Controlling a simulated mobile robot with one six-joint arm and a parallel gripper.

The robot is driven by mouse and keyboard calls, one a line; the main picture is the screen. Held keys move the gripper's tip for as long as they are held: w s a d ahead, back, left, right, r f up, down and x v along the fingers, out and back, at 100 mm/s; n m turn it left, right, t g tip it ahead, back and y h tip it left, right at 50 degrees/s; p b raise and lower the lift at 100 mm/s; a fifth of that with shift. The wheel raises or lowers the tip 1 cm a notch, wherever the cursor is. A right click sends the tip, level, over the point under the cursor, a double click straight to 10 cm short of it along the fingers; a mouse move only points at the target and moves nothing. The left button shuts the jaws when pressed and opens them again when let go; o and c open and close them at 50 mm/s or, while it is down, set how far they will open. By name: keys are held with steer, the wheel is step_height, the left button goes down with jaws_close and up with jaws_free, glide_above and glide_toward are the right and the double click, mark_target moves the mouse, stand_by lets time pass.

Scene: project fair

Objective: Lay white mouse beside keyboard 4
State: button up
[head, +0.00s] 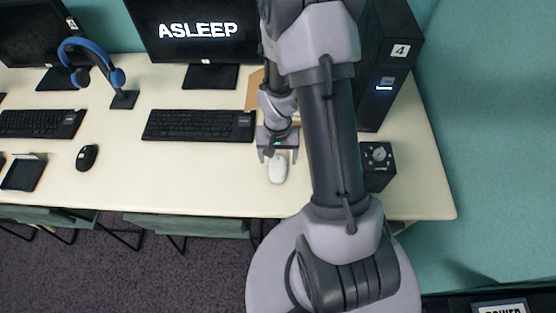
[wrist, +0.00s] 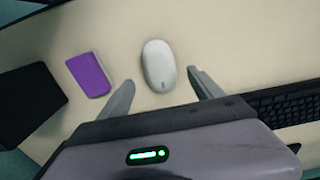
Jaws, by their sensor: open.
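The white mouse (head: 278,168) lies on the cream table, to the right of and slightly nearer than the black keyboard (head: 200,125) in the head view. A tower marked 4 stands behind it to the right. In the wrist view the white mouse (wrist: 158,65) lies just ahead of the space between the two fingertips. My gripper (head: 278,154) is open and empty at the mouse's far end; it also shows in the wrist view (wrist: 160,83). I cannot tell whether the fingers touch the mouse. The black keyboard (wrist: 285,103) shows at the right of the wrist view.
The tower (head: 390,65) and a black box (head: 377,165) stand right of my arm. A purple block (wrist: 89,74) lies near the mouse in the wrist view. Another keyboard (head: 40,123), a black mouse (head: 87,157) and a headphone stand (head: 124,99) are left.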

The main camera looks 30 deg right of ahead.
step_height(320, 180, up, 10)
steer(key=p, duration=0.2)
step_height(320, 180, up, 13)
steer(key=t, duration=0.3)
glide_above(274, 165)
steer(key=s+a, duration=0.1)
steer(key=a, duration=0.4)
steer(key=s+a+r+n+t+y, duration=0.2)
steer(key=s+a+r, duration=0.6)
steer(key=s+r, duration=0.3)
steer(key=shift+s+a+r+t, duration=0.15)
steer(key=shift+a+r+t, duration=0.15)
steer(key=shift+r+t, duration=0.1)
steer(key=shift+f+b, duration=0.35)
steer(key=shift+b, duration=0.1)
